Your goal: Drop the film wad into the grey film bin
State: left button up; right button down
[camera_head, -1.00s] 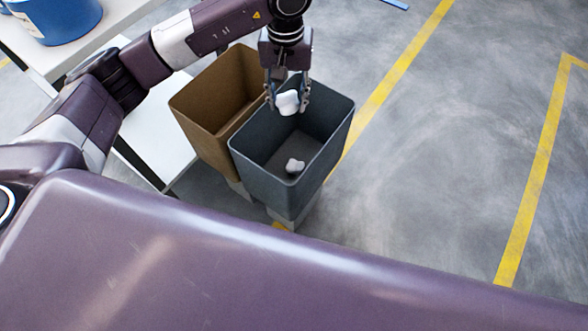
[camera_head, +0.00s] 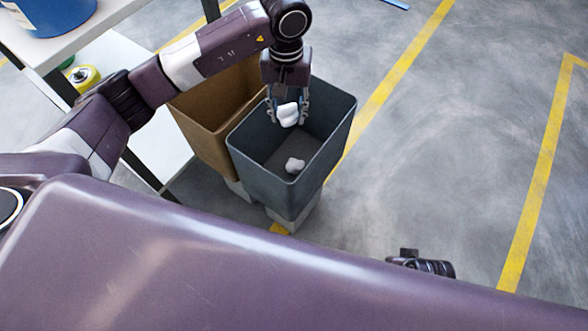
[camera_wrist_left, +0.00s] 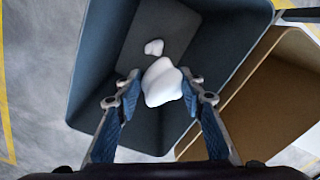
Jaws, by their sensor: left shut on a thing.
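A white film wad (camera_head: 288,115) is held between the fingertips of my left gripper (camera_head: 287,108), which is shut on it. The gripper points down over the grey film bin (camera_head: 262,186), with the wad at about the height of the opening. In the left wrist view the wad (camera_wrist_left: 162,82) sits between the two fingers (camera_wrist_left: 160,88), with the bin (camera_wrist_left: 95,75) around it. Another white wad (camera_head: 294,165) lies on the bin's floor; it also shows in the left wrist view (camera_wrist_left: 154,47). My right gripper is not clearly in view.
A brown bin (camera_head: 203,138) stands directly beside the grey one, on its left. A shelf (camera_head: 90,35) with a blue container (camera_head: 50,15) is at upper left. Yellow lines (camera_head: 398,75) mark the floor. The floor right of the bins is clear.

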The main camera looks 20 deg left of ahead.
pick_arm(q)
jog(key=o, duration=1.2)
notch_tip(320, 180, up, 12)
dwell(0.4)
